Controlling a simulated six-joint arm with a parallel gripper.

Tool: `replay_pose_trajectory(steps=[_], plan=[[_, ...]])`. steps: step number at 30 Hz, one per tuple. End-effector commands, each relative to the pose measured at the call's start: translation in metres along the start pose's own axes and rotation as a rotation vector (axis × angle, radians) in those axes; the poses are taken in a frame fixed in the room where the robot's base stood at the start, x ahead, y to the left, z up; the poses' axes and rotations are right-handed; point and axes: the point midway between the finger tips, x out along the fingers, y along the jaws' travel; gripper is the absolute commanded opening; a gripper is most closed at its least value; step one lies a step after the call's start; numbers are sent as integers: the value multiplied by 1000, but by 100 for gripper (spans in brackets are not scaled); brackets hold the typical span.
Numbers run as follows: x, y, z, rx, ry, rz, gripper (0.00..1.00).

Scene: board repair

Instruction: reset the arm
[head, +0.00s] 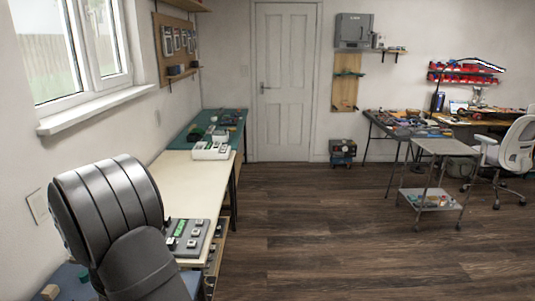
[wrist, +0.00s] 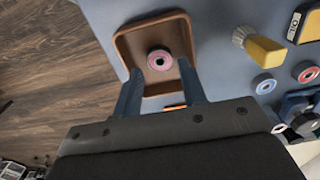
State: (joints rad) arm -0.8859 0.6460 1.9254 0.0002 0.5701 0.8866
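My gripper (wrist: 160,68) shows in the wrist view with its two blue-grey fingers spread apart and nothing gripped between them. Its fingertips overlap the near part of a brown tray (wrist: 122,42) on a blue-grey surface. A small pink and grey ring-shaped piece (wrist: 159,60) lies in the tray, seen between the fingertips and apart from both. The height of the fingers above the tray cannot be told. In the head view, a dark ribbed part of my arm fills the lower left, and the gripper does not show.
Right of the tray are a yellow-handled brush (wrist: 264,50), a blue ring (wrist: 264,84) and a red ring (wrist: 306,72). In the head view, a cream bench (head: 190,176) holds a grey button panel (head: 188,238) and a white device (head: 211,151). The wooden floor (head: 310,235) is open.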

Motion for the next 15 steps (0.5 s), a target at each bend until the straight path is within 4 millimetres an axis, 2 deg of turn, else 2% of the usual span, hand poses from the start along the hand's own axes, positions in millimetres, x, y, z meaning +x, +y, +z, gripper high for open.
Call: replay_pose_trajectory(steps=[8,15], plan=[[23,1,0,0,-2,3,38],[-13,-1,-1,0,3,-4,38]])
